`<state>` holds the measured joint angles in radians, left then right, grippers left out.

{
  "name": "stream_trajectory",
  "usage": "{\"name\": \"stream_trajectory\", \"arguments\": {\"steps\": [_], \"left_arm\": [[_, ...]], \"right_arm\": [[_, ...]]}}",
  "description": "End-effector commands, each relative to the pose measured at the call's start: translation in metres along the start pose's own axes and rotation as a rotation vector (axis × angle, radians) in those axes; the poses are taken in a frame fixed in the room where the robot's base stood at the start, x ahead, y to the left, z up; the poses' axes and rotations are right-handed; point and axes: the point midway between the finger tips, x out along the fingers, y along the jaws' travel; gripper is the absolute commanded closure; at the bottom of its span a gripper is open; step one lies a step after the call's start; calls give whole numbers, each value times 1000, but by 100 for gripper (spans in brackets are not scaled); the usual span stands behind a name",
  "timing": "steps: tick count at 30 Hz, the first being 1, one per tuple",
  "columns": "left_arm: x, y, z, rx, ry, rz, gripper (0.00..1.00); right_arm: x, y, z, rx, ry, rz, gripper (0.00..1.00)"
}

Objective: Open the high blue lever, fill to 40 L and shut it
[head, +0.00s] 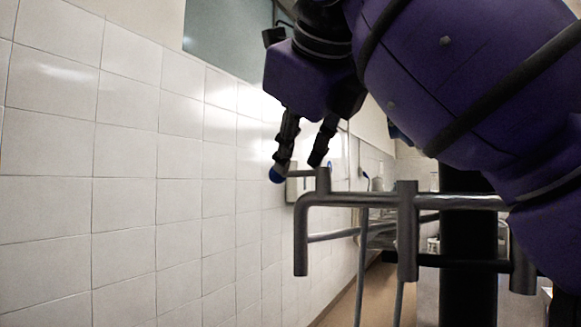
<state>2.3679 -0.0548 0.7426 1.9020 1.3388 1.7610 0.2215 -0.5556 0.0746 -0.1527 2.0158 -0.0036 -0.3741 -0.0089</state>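The high blue lever (277,174) has a blue rounded tip and a grey bar. The bar runs sideways to a short upright stub on top of the grey pipework (345,200). I cannot tell if either touches. No litre reading shows.
A white tiled wall (125,160) fills the left side. More grey pipes hang below the lever. A counter with bottle-like items (434,244) stands farther back, partly hidden by my purple arm. The space between wall and pipework looks clear.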

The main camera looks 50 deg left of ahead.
Motion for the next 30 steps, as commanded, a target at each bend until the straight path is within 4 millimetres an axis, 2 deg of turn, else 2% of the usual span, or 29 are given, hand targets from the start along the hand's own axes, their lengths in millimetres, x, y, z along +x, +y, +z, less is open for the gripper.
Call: {"name": "stream_trajectory", "arguments": {"steps": [3, 7, 17, 24, 30], "left_arm": [[18, 0, 0, -1, 0, 2, 73], [31, 0, 1, -1, -1, 1, 73], [37, 0, 1, -2, -2, -1, 73], [37, 0, 1, -2, -2, 0, 100], [37, 1, 1, -3, -1, 2, 100]], "right_arm": [[0, 0, -1, 0, 1, 0, 100], [0, 0, -1, 1, 1, 0, 100], [0, 0, -1, 1, 1, 0, 100], [0, 0, -1, 1, 0, 0, 100], [0, 0, 0, 1, 0, 0, 100]]}}
